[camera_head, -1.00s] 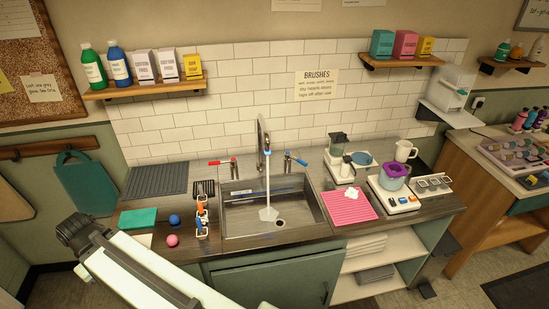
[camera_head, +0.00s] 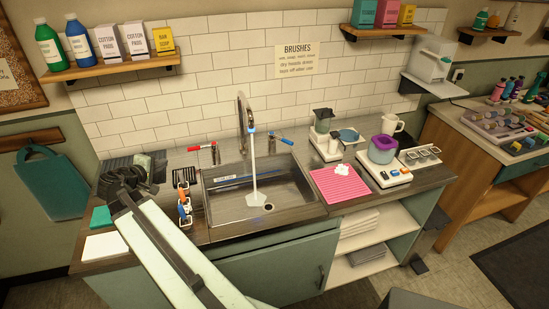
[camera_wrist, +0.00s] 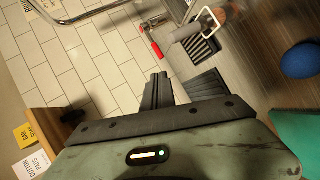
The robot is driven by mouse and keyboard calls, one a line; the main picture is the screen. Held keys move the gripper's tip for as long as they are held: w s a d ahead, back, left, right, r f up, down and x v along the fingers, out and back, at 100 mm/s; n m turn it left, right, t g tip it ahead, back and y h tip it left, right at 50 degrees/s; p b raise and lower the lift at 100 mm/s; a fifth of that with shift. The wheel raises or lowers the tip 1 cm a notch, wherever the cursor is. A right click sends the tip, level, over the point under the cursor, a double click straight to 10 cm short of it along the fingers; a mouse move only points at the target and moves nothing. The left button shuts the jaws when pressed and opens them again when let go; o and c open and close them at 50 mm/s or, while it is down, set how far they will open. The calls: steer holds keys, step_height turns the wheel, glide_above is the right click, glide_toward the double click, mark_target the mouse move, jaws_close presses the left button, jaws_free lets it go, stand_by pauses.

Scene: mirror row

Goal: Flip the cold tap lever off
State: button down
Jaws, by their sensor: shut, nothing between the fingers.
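The cold tap lever (camera_head: 287,141) is the blue handle to the right of the curved spout (camera_head: 242,112), behind the sink (camera_head: 212,202). It tilts up toward the left. A pale stream (camera_head: 254,165) runs from the spout down into the basin. The red lever (camera_head: 194,149) stands left of the spout and also shows in the wrist view (camera_wrist: 156,50). My gripper (camera_head: 150,164) is over the counter left of the sink, apart from both levers and nearer the red one. In the wrist view its dark fingers (camera_wrist: 158,80) are together and empty. The blue lever is outside the wrist view.
A rack with colored handles (camera_head: 184,207) stands left of the sink. A shelf of bottles and boxes (camera_head: 110,67) hangs above my gripper. Right of the sink are a pink mat (camera_head: 334,188) and appliances. The spout stands between my gripper and the blue lever.

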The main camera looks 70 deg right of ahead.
mark_target(286, 142)
steer(key=s+d+f+m+g+b, duration=0.1)
steer(key=s+d+f+g+b, duration=0.1)
steer(key=s+d, duration=0.6)
steer(key=s+d+f+m+g+h+b, duration=0.1)
steer(key=s+d+b, duration=0.3)
steer(key=s+d, duration=0.4)
steer(key=s+d+f+m+g+h+b, duration=0.1)
steer(key=s+d+f+g+b, duration=0.2)
steer(key=s+d, duration=0.5)
steer(key=shift+s+d+f+m+g, duration=0.25)
steer(key=shift+s+d+m+g, duration=0.15)
steer(key=shift+s, duration=0.8)
steer(key=b+x, duration=0.2)
steer(key=x, duration=1.1)
steer(key=shift+d+b, duration=0.3)
steer(key=shift+d, duration=0.15)
